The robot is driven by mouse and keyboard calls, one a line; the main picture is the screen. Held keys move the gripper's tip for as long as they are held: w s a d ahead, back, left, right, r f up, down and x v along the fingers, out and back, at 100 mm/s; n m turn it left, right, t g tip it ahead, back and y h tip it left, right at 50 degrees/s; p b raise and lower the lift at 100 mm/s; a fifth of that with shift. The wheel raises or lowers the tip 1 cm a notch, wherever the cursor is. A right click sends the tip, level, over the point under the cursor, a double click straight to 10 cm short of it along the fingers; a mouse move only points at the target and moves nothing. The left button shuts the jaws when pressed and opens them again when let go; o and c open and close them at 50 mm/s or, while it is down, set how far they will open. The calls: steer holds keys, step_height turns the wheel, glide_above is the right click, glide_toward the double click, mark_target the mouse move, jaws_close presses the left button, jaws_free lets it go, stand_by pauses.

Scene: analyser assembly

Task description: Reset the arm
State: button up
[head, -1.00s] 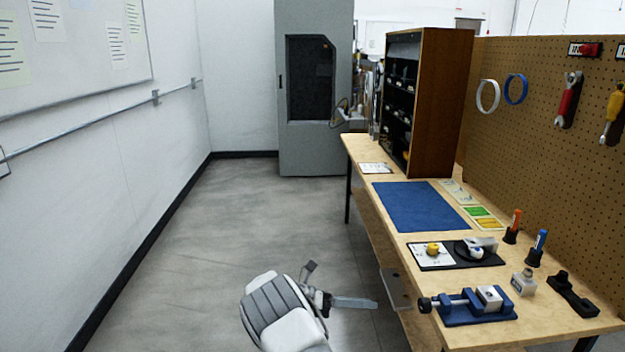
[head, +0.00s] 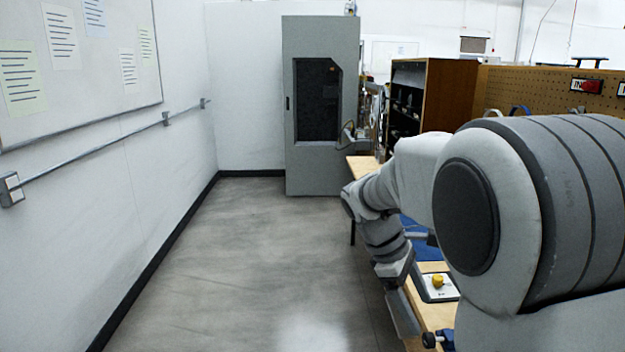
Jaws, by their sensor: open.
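My arm fills the right side of the head view, with its large grey-banded shoulder close to the camera. It bends over and its wrist hangs down at the near-left edge of the workbench (head: 438,312). My gripper (head: 417,306) points downward there, with its flat grey fingers apart. I see nothing held between them, though the view of the fingers is partial. The gripper is close to a white card with a yellow knob-like part (head: 438,282) on the bench. My arm hides much of the bench top.
A grey cabinet (head: 302,180) stands at the back, with a brown shelf unit (head: 450,95) to its right. A pegboard (head: 540,90) runs along the right. Part of a blue mat (head: 425,250) shows. The floor (head: 250,260) between the left wall and bench is clear.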

steer(key=s+a+r+m+t+y+p, duration=0.2)
steer(key=s+r+m, duration=0.3)
steer(key=s, duration=0.4)
steer(key=s+a+r+m+t+y+p, duration=0.2)
steer(key=s+r+m+t+y, duration=0.1)
steer(key=s, duration=0.6)
steer(key=shift+s+a+r+m+t+p, duration=0.35)
steer(key=shift+r+m+t, duration=0.55)
steer(key=shift+r+m, duration=0.7)
steer(key=shift+d+f, duration=0.1)
steer(key=shift+f, duration=0.15)
